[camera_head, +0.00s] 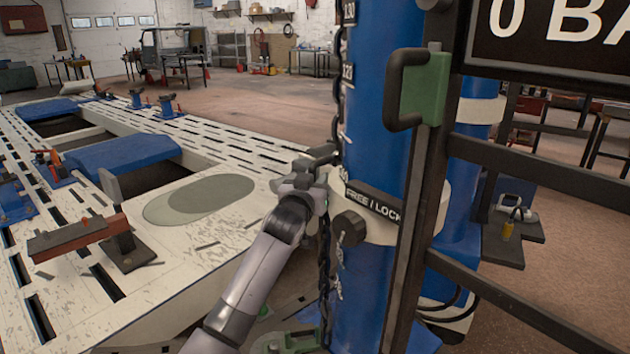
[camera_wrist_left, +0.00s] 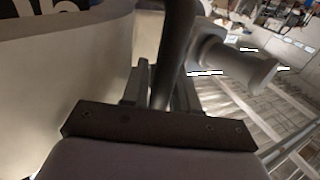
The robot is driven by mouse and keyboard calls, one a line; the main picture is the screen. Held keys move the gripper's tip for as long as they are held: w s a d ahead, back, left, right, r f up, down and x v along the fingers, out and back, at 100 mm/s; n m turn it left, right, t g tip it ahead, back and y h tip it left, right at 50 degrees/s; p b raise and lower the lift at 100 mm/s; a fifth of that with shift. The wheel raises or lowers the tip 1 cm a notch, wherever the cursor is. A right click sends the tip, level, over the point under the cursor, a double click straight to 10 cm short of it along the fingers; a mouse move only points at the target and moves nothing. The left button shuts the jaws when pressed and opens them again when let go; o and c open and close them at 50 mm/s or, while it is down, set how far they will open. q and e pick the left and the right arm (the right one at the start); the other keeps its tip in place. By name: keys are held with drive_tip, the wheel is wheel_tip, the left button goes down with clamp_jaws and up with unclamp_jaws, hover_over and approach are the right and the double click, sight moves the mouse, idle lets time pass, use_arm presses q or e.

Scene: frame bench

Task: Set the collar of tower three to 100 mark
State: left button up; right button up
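The blue tower (camera_head: 372,110) stands upright right of centre in the head view, with white scale numbers up its left side. Around it sits a white collar (camera_head: 425,212) with a black "FREE / LOCK" band and a dark knob (camera_head: 348,228). The mark at the collar's top edge is too small to read. My left gripper (camera_head: 318,174) is at the collar's left side. In the left wrist view, its fingers (camera_wrist_left: 160,88) sit on both sides of a dark bar (camera_wrist_left: 174,50) and appear closed on it, beside the pale collar (camera_wrist_left: 85,70). My right gripper is out of view.
A dark chain (camera_head: 325,255) hangs along the tower's left side, close to my left gripper. A dark frame with a green-backed handle (camera_head: 425,88) and a sign stands in front at the right. The white slotted frame bench (camera_head: 215,225) spreads out at the left.

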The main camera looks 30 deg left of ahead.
use_arm(q)
drive_tip(key=v, duration=0.7)
idle(0.5)
idle(0.4)
drive_tip(key=s+d+f+m+g+h, duration=0.1)
drive_tip(key=s+d+f, duration=0.15)
drive_tip(key=f, duration=0.35)
drive_tip(key=s+d+f+m+g+h, duration=0.1)
drive_tip(key=s+d+f+m+h, duration=0.15)
drive_tip(key=f, duration=0.35)
drive_tip(key=s+d+f+g+h, duration=0.1)
drive_tip(key=s+d+f, duration=0.3)
drive_tip(key=s+f, duration=0.2)
drive_tip(key=s+d+f+m+g+h+p, duration=0.1)
drive_tip(key=s+d+f, duration=0.3)
drive_tip(key=s, duration=0.5)
drive_tip(key=s+d+f+m+g+h+p, duration=0.1)
drive_tip(key=s+d+f, duration=0.3)
drive_tip(key=s+f, duration=0.4)
drive_tip(key=shift+s+d+f+g+h, duration=0.25)
drive_tip(key=shift+s+f+g+h, duration=0.15)
drive_tip(key=shift+g, duration=0.5)
drive_tip(key=shift+o, duration=0.3)
drive_tip(key=shift+w, duration=0.15)
